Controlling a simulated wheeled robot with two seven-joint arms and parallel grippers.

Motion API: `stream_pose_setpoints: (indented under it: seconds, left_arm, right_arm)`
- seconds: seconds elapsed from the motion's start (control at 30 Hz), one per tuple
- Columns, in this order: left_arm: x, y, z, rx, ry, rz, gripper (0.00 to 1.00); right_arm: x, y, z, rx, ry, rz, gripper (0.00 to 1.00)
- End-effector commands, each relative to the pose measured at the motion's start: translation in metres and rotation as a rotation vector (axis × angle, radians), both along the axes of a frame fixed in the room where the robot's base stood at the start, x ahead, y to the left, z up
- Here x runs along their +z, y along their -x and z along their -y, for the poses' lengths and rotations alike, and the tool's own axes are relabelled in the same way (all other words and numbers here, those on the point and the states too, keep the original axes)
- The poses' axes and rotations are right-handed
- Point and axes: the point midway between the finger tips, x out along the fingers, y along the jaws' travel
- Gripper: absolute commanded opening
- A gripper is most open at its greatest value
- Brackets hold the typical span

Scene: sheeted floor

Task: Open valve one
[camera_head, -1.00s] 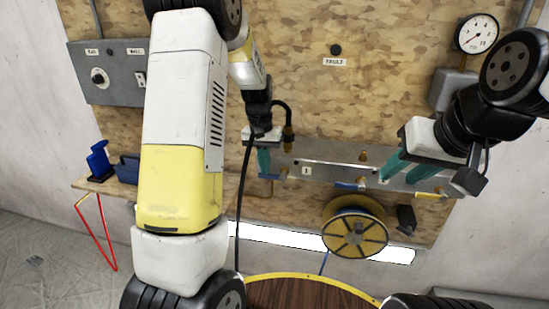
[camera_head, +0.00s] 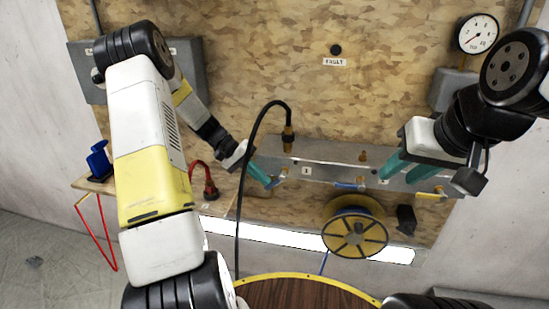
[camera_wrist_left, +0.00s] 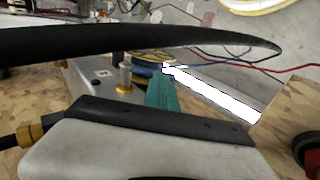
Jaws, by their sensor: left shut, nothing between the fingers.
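A grey metal manifold (camera_head: 325,172) with brass fittings runs along the wooden board in the head view. A plate marked 1 (camera_head: 306,170) is on its front, and a small valve (camera_head: 281,173) is at its left end. A blue valve handle (camera_head: 350,186) is right of the plate, and a yellow one (camera_head: 428,194) is further right. My left gripper (camera_head: 272,181) is shut and empty, its teal fingers close by the left-end valve; contact cannot be told. Its teal finger (camera_wrist_left: 163,93) shows in the wrist view. My right gripper (camera_head: 407,168) is open in front of the manifold's right part.
A black hose (camera_head: 250,140) loops up from the manifold's left end beside my left gripper and crosses the wrist view (camera_wrist_left: 120,42). A red hose (camera_head: 204,175) is left of it. A yellow reel (camera_head: 355,230) is below the manifold. A gauge (camera_head: 478,34) is at upper right.

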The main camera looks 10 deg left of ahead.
Motion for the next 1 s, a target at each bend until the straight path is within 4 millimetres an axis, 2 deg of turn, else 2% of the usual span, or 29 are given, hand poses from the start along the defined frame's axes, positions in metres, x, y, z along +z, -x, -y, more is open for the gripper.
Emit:
stream_pose_setpoints:
  seconds: [0.43,1.0]
  left_arm:
    - [-0.029,0.001,0.011,0.001,0.427,-0.019,0.00]
    - [-0.044,0.002,0.028,-0.003,0.409,-0.017,0.00]
  right_arm:
    - [0.000,0.000,0.000,0.000,0.000,0.000,0.36]
    - [0.000,0.000,0.000,0.000,0.000,0.000,0.36]
